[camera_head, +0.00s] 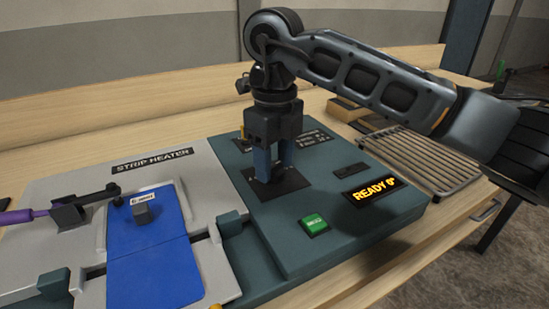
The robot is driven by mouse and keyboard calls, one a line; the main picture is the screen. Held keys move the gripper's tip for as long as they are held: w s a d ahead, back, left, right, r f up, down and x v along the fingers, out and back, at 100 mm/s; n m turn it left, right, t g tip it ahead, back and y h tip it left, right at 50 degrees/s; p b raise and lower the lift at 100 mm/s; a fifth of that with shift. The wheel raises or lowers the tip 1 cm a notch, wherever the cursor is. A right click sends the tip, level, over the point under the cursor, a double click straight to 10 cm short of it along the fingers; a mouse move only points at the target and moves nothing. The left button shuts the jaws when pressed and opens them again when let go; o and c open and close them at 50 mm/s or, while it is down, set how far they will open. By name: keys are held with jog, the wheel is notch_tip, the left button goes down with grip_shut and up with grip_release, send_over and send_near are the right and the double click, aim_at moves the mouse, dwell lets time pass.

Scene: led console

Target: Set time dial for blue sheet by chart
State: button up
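My gripper (275,175) points straight down over a black square plate (295,183) on the dark green console (375,215). Its two fingers stand apart with their tips at the plate; the dial is hidden there, so I cannot tell whether they grip it. A small dark chart with white lettering (316,136) lies behind the gripper, partly hidden and too small to read. The blue sheet (155,270) lies on the grey strip heater (205,165) at the left, with a small white label on it. An orange display (374,190) reads "READY 0°".
A green button (314,224) sits at the console's front. A small black panel (350,170) is right of the gripper. A purple-handled lever (25,214) reaches toward the sheet. A slatted metal rack (422,158) stands right on the wooden bench (110,105).

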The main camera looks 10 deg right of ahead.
jog(key=c, duration=0.8)
jog(key=shift+f+n+b, duration=0.1)
jog(key=shift+n+b, duration=0.3)
jog(key=n+b, duration=0.2)
jog(key=shift+n, duration=0.4)
jog(key=n+b, duration=0.2)
jog(key=n, duration=0.2)
jog(key=shift+n, duration=0.3)
jog(key=n+b, duration=0.1)
jog(key=n, duration=0.3)
jog(key=shift+n, duration=0.3)
jog(key=n, duration=0.4)
jog(key=shift+n, duration=0.4)
